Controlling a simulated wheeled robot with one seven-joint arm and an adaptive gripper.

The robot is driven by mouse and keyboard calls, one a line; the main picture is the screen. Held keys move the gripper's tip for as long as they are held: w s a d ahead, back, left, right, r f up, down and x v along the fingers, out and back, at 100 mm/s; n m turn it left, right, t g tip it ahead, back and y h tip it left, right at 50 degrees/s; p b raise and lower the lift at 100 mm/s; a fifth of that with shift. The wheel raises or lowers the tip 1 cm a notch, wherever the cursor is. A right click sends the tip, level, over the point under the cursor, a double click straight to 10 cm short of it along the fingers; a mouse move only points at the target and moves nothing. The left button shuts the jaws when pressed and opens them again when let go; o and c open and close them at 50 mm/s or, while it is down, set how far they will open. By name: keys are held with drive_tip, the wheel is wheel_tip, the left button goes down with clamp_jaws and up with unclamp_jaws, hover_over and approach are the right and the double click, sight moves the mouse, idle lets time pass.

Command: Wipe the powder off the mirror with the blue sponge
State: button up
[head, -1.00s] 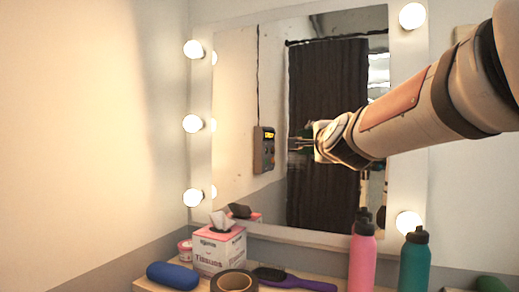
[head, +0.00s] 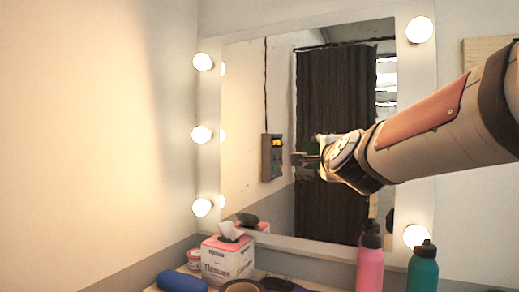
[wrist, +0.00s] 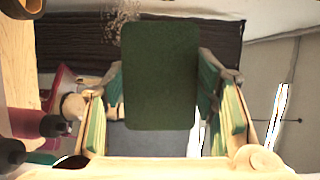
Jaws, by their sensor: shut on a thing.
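The mirror (head: 240,110) hangs on the wall in a white frame with round bulbs. It reflects a dark curtain. My gripper (head: 306,159) points at the mirror's middle in the head view. In the wrist view my gripper (wrist: 160,88) is shut on a flat block (wrist: 160,65), which looks dark green rather than blue. The block lies between the two fingers and faces the mirror. I cannot tell whether it touches the glass. Pale speckles of powder (wrist: 118,28) show on the mirror, up and left of the block in the wrist view.
On the shelf below stand a tissue box (head: 228,259), a pink bottle (head: 370,262) and a teal bottle (head: 422,270). A rounded blue case (head: 181,282), a dark tape roll (head: 240,286) and a purple brush (head: 280,284) lie there too. The air before the mirror's left part is clear.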

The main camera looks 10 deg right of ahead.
drive_tip(key=shift+s+a, duration=0.3)
drive_tip(key=shift+s, duration=0.2)
drive_tip(key=shift+s+a, duration=0.1)
drive_tip(key=shift+s+a+p, duration=0.4)
drive_tip(key=shift+s+p, duration=0.1)
drive_tip(key=shift+s, duration=0.1)
drive_tip(key=shift+s+a+p, duration=0.35)
drive_tip(key=shift+s+p, duration=0.1)
drive_tip(key=shift+s, duration=0.15)
drive_tip(key=shift+w, duration=0.1)
drive_tip(key=w+a+f+m+t+h+p, duration=0.3)
drive_tip(key=w+a+f+m+p, duration=0.45)
drive_tip(key=p, duration=0.65)
drive_tip(key=shift+m, duration=0.95)
drive_tip(key=shift+w+d+r+b, duration=0.3)
drive_tip(key=shift+w+d, duration=0.1)
drive_tip(key=shift+d, duration=0.3)
drive_tip(key=shift+w+d+r+b, duration=0.3)
drive_tip(key=shift+w+d, duration=0.15)
drive_tip(key=shift+d, duration=0.2)
drive_tip(key=shift+w+d+r+b, duration=0.3)
drive_tip(key=shift+w+d, duration=0.1)
drive_tip(key=shift+d, duration=0.3)
